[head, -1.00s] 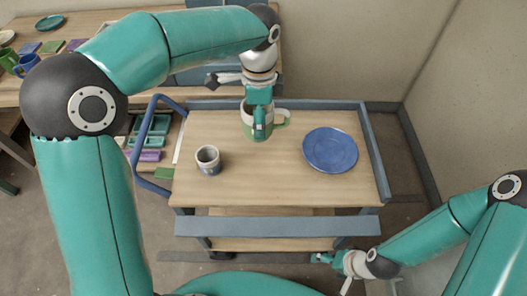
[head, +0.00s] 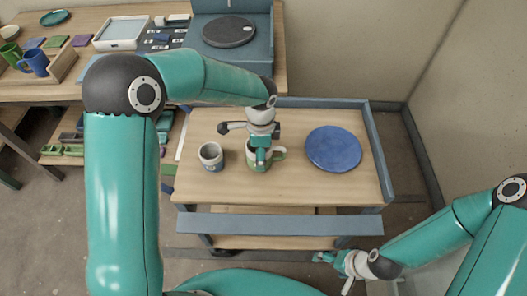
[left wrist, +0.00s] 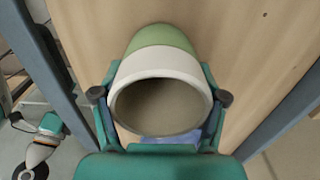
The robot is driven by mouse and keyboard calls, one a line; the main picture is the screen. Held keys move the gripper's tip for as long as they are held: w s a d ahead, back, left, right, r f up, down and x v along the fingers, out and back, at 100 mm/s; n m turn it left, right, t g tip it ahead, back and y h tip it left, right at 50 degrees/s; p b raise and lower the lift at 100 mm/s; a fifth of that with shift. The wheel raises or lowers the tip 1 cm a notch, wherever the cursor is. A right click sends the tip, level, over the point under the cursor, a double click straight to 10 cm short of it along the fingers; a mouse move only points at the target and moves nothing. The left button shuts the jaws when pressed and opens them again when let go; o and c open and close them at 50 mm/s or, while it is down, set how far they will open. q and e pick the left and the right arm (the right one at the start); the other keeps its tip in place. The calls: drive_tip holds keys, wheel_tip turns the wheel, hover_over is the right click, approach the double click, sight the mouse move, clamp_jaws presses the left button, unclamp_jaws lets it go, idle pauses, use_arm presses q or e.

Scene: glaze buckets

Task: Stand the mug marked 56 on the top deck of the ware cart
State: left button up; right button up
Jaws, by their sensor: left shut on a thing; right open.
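A green mug with a pale rim band (head: 250,157) is in my left gripper (head: 261,160), over the middle of the ware cart's wooden top deck (head: 225,187). Its handle points right in the head view. In the left wrist view the mug (left wrist: 160,45) sits between both fingers, its open mouth toward the camera. I cannot tell whether its base touches the deck. No number is readable on it. My left gripper is shut on this mug. My right gripper (head: 322,257) is open and empty, low in front of the cart.
A grey-and-white cup (head: 210,156) stands on the deck just left of the held mug. A blue plate (head: 333,148) lies to its right. Blue-grey rails (head: 375,150) edge the cart. A back-left bench holds a blue mug (head: 35,62), a green mug and a dark round disc (head: 229,31).

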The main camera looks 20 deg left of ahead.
use_arm(q)
drive_tip(key=o, duration=1.8)
drive_tip(key=shift+c, duration=0.2)
drive_tip(key=shift+r, duration=0.15)
wheel_tip(320, 180, up, 12)
